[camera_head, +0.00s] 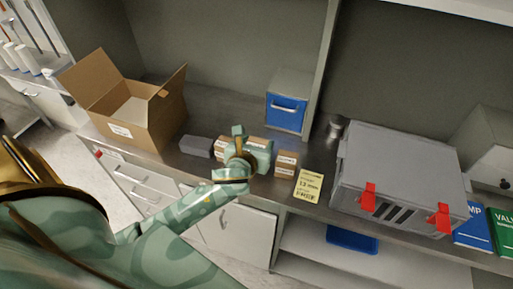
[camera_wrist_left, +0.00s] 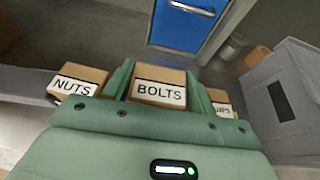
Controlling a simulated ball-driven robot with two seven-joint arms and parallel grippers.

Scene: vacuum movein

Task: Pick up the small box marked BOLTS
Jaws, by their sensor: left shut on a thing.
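The small brown box marked BOLTS (camera_wrist_left: 158,83) sits between the two green fingers of my left gripper (camera_wrist_left: 159,90) in the left wrist view, its white label facing the camera. The gripper is shut on it. In the head view my left gripper (camera_head: 250,152) is over the row of small boxes on the counter and largely hides the BOLTS box. I cannot tell whether the box still touches the counter. My right gripper is not in view.
A box marked NUTS (camera_wrist_left: 78,80) stands left of the gripper, and another labelled box (camera_wrist_left: 221,103) close on its right. A blue-fronted bin (camera_head: 286,113) stands behind. An open carton (camera_head: 147,121) is at left; a grey case (camera_head: 395,170) with red latches is at right.

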